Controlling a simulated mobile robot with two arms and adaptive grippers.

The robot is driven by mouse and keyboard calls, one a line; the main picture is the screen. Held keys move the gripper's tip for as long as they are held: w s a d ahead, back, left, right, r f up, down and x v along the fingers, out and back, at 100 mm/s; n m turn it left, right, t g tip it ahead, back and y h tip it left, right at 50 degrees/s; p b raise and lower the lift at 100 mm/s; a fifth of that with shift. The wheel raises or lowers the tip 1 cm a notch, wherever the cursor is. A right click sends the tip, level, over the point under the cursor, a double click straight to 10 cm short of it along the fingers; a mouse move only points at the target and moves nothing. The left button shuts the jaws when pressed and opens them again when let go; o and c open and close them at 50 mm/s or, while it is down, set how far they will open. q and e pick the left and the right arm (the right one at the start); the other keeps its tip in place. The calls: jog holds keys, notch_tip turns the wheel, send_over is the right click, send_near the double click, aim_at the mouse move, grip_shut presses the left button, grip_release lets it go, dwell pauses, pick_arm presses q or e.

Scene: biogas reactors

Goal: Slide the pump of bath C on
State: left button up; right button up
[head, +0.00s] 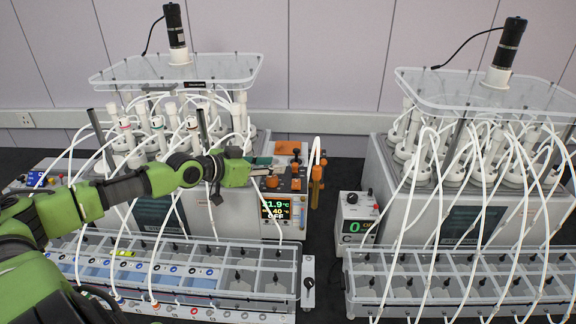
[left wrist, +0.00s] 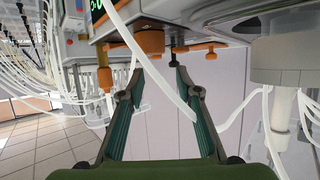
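A bath control head (head: 283,207) stands between the two reactors in the head view, its dark display reading about 21.9 °C, 40 and OFF. Orange knobs and fittings (head: 292,148) sit on its top. Orange fittings (left wrist: 149,43) lie just beyond the fingertips; contact is unclear. My right gripper is not in view.
A small white box (head: 356,218) with a green display stands right of the bath head. White tubes (head: 400,230) loop over both reactors, and one tube (left wrist: 160,75) crosses close to my left fingers. A dark gap (head: 325,215) lies between the units.

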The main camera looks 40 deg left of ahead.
aim_at(294, 164)
pick_arm(q)
jog(key=shift+w+d, duration=0.4)
jog(key=shift+w, duration=0.3)
jog(key=p+x, duration=0.1)
jog(key=x, duration=0.3)
jog(key=shift+s+p, duration=0.1)
jog(key=shift+p, duration=0.25)
jog(key=shift+w+d+f, duration=0.2)
jog(key=shift+w+f, duration=0.25)
jog(key=shift+w, duration=0.1)
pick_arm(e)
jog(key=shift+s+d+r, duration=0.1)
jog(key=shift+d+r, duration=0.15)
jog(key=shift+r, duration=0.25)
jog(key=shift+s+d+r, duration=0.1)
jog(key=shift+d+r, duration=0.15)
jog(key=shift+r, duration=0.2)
